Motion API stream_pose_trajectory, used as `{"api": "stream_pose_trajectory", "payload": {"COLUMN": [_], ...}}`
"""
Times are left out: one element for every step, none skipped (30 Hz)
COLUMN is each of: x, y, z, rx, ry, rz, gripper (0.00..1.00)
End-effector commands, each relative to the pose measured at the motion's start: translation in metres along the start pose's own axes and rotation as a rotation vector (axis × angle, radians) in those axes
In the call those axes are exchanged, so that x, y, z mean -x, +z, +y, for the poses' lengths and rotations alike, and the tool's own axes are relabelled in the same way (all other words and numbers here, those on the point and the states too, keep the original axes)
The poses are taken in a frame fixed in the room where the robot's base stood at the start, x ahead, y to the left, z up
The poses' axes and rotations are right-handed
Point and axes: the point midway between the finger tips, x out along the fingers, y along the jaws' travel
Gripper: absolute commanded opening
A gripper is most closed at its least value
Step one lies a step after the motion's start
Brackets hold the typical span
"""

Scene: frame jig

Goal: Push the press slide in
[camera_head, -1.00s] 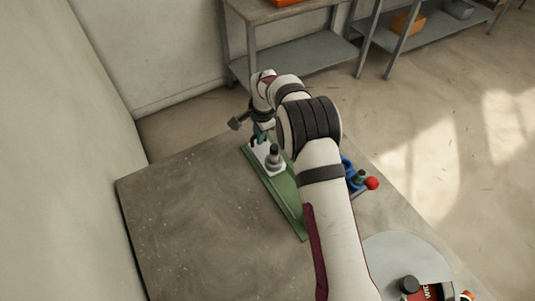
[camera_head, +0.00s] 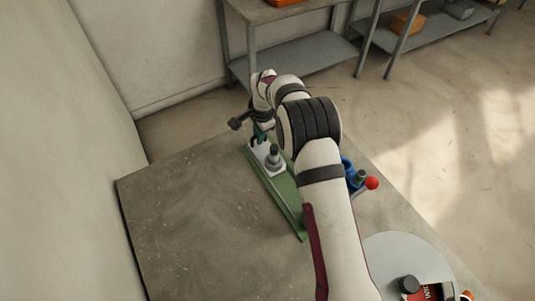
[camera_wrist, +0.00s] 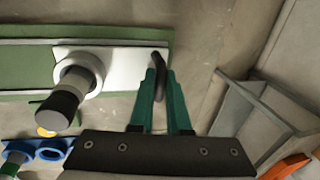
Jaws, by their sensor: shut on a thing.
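The press slide is a white block (camera_head: 262,152) (camera_wrist: 120,66) with an upright post and dark knob (camera_head: 273,151) (camera_wrist: 62,98). It sits at the far end of a long green base (camera_head: 288,202) (camera_wrist: 25,55) on the table. A dark looped handle (camera_wrist: 160,62) stands at the end of the slide. My gripper (camera_head: 259,136) (camera_wrist: 160,78) has teal fingers, which are shut on this handle, one on each side. In the head view my arm hides part of the base's right side, and the handle is too small to make out.
A blue fixture (camera_head: 349,166) with a red ball (camera_head: 372,183) is right of my arm; blue parts (camera_wrist: 52,148) also show in the wrist view. A round grey plate (camera_head: 385,250) is at the front right. The table's (camera_head: 190,220) left part is bare.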

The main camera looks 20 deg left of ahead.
Motion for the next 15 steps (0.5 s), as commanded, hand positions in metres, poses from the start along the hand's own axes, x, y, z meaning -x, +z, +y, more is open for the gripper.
{"api": "stream_pose_trajectory", "payload": {"x": [0.001,0.002,0.002,0.003,0.003,0.004,0.004,0.005,0.006,0.006,0.007,0.007,0.008,0.008,0.009], "y": [0.000,-0.001,-0.001,-0.001,-0.001,-0.001,-0.001,-0.001,-0.001,0.000,-0.001,-0.001,-0.001,-0.001,-0.001], "z": [0.001,0.002,0.005,0.007,0.010,0.013,0.016,0.018,0.022,0.024,0.027,0.030,0.032,0.035,0.038], "rx": [-0.001,-0.001,0.000,-0.001,0.000,0.000,0.000,-0.001,-0.001,-0.001,0.000,0.000,0.000,0.000,-0.001], "ry": [-0.002,-0.002,-0.002,-0.001,0.000,-0.001,-0.001,-0.001,-0.002,-0.001,-0.002,-0.001,-0.001,-0.002,-0.001], "rz": [0.001,0.001,0.001,0.001,0.001,0.001,0.001,0.001,0.001,0.001,0.001,0.001,0.001,0.001,0.001], "gripper": [0.00,0.00,0.00,0.00,0.00,0.00,0.00,0.00,0.00,0.00,0.00,0.00,0.00,0.00,0.00]}}
